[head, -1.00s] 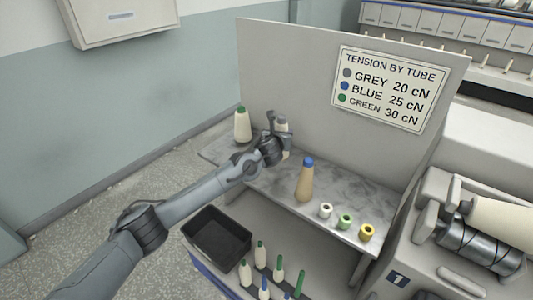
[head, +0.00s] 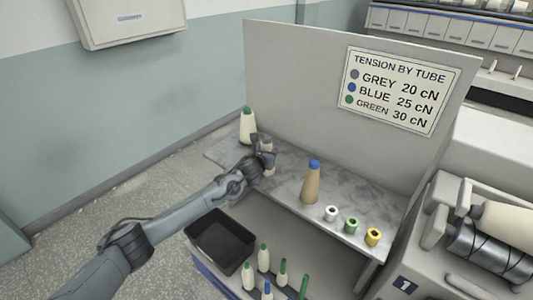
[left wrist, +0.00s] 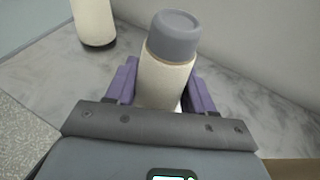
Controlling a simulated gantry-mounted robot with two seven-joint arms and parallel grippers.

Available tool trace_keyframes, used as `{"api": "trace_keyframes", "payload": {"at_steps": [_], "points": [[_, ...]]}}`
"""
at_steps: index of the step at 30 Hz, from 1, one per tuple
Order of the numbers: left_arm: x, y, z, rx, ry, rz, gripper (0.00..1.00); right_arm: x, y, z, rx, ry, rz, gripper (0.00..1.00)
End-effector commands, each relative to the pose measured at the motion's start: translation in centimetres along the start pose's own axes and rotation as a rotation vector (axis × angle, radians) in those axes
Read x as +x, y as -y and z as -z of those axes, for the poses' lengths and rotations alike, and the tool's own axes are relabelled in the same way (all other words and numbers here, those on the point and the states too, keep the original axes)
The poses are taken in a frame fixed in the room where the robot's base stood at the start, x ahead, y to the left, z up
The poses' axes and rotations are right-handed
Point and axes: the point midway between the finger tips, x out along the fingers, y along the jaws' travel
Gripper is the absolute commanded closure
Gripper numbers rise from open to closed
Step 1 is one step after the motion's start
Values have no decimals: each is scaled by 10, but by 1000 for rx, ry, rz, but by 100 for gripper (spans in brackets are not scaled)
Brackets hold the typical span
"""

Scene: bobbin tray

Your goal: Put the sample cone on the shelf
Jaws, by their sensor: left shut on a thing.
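My left gripper (head: 264,152) is shut on a cream cone with a grey top (left wrist: 168,75), its purple fingers on either side of the cone in the left wrist view. In the head view the gripper hides most of this held cone. It is over the far left part of the grey marbled shelf (head: 285,185). I cannot tell whether the cone's base touches the shelf. A cream cone with a green top (head: 248,128) stands at the shelf's left end, apart from the held cone. A tan cone with a blue top (head: 311,185) stands upright to the right. My right gripper is not in view.
White (head: 331,213), green (head: 351,224) and yellow (head: 373,236) small tubes stand at the shelf's right front. A grey panel (head: 300,80) with a tension sign (head: 398,90) rises behind. A black bin (head: 222,240) and several small bobbins (head: 263,257) are below the front edge.

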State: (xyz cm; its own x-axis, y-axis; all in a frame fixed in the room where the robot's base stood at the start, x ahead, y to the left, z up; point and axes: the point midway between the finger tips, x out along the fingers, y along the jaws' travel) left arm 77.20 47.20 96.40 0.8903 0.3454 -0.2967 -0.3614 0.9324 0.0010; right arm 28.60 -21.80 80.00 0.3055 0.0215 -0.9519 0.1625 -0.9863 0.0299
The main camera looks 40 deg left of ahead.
Motion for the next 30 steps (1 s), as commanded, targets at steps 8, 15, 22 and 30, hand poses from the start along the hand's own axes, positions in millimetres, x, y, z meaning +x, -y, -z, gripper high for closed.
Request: {"api": "trace_keyframes", "payload": {"at_steps": [8, 15, 22, 30], "points": [[0, 0, 0, -1, 1, 0, 78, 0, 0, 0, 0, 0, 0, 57], [1, 0, 1, -1, 1, 0, 23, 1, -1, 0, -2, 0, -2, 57], [1, 0, 1, -1, 1, 0, 21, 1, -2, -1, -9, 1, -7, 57], [-7, 0, -1, 1, 1, 1, 21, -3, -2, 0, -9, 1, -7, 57]]}}
